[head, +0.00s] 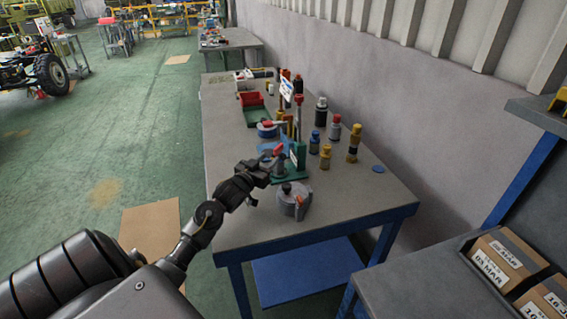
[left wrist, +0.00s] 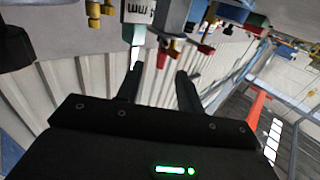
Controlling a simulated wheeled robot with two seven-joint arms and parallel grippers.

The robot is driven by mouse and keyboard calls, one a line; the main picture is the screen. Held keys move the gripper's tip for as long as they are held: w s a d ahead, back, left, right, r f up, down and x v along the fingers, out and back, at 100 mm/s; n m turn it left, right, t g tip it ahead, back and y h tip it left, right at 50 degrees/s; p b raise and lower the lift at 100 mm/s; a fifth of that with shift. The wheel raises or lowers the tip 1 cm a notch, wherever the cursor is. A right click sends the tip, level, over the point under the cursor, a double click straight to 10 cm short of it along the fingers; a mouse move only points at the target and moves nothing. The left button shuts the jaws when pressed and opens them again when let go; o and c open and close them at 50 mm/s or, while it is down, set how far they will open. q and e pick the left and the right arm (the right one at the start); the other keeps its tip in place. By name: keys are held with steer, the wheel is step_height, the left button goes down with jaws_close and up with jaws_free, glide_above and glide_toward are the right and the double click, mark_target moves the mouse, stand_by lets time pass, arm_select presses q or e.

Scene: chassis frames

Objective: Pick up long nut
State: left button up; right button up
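My left gripper (head: 264,178) reaches over the near part of the workbench, just above and left of a grey round part with a dark knob (head: 294,202) and beside a green stand (head: 296,160). In the left wrist view its two dark fingers (left wrist: 160,88) are apart, with nothing visible between them. A small red and yellow piece (left wrist: 163,52) shows just beyond the fingertips. I cannot tell which piece is the long nut; brass-coloured upright pieces stand on the bench, one at the front (head: 325,157) and a taller one to its right (head: 354,143). My right gripper is not in view.
The grey workbench (head: 250,225) has a blue frame. Boxes (head: 500,262) sit on a shelf at lower right.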

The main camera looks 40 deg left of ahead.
mark_target(274, 152)
arm_select(q)
steer(key=shift+w+a+r, duration=0.15)
steer(key=shift+w+a, duration=0.05)
steer(key=shift+w, duration=0.35)
steer(key=shift+w+a+r, duration=0.1)
steer(key=shift+w+a, duration=0.1)
steer(key=shift+w, duration=0.35)
steer(key=shift+w+a+f+p, duration=0.1)
steer(key=shift+w+f+p, duration=0.05)
steer(key=shift+w, duration=0.5)
steer(key=shift+w+a+f+p, duration=0.1)
steer(key=shift+w+p, duration=0.05)
steer(key=shift+w, duration=0.45)
steer(key=shift+w+r, duration=0.15)
steer(key=shift+r, duration=0.05)
steer(key=w, duration=0.1)
steer(key=w+p, duration=0.1)
steer(key=w, duration=0.1)
steer(key=shift+w+a, duration=0.2)
steer(key=shift+w, duration=0.1)
steer(key=shift+w+a+f, duration=0.1)
steer(key=shift+w, duration=0.45)
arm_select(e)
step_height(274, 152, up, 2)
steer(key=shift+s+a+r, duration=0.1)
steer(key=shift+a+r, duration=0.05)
arm_select(q)
steer(key=shift+c, duration=0.5)
jaws_close()
